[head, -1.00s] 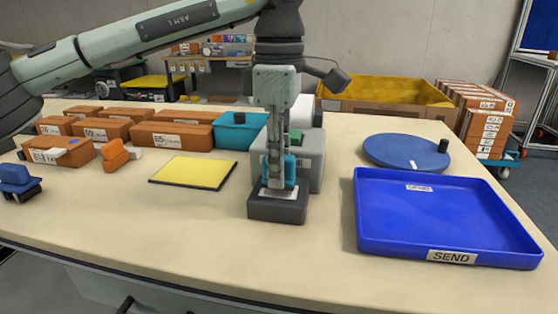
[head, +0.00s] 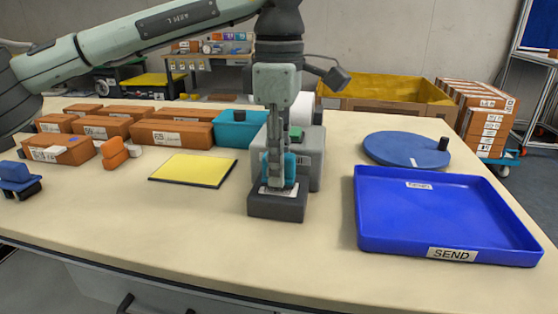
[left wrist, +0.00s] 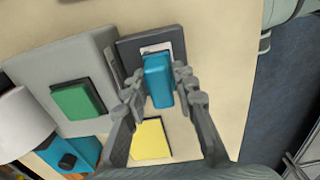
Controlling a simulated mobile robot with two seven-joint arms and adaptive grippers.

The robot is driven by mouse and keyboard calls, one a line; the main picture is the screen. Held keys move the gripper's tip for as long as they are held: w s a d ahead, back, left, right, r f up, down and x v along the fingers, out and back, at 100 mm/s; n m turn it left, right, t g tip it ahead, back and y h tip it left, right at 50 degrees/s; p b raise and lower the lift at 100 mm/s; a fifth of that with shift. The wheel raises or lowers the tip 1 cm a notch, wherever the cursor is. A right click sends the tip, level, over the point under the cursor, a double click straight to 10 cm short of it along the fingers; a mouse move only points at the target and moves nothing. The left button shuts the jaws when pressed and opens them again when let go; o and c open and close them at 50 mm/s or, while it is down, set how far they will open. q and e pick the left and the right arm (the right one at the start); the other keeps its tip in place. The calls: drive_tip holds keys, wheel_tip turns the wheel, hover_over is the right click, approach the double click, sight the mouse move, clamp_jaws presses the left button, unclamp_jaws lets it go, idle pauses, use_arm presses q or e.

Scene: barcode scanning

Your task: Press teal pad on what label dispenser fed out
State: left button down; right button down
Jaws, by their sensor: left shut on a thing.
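The teal pad (head: 290,168) is upright in my left gripper (head: 276,182), which is shut on it. The grey label dispenser (head: 312,165) has a green button (head: 296,133) on top and a dark block (head: 276,208) at its front. A white label (head: 278,190) lies on that block, directly under the pad. In the left wrist view the pad (left wrist: 158,82) sits between the fingertips (left wrist: 160,84) over the label (left wrist: 150,48) and partly covers it. I cannot tell whether the pad touches the label. My right gripper is not in view.
A yellow pad (head: 193,170) lies left of the dispenser. A blue SEND tray (head: 500,190) and a round blue turntable (head: 405,150) are to the right. A teal bin (head: 238,130) and brown boxes (head: 172,133) stand at the back left. The front table strip is clear.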

use_arm(q)
drive_tip(key=shift+f+b, duration=0.45)
drive_tip(key=shift+f, duration=0.3)
idle(1.1)
drive_tip(key=shift+r, duration=0.1)
drive_tip(key=shift+r+p, duration=1.65)
drive_tip(key=shift+r, duration=1.85)
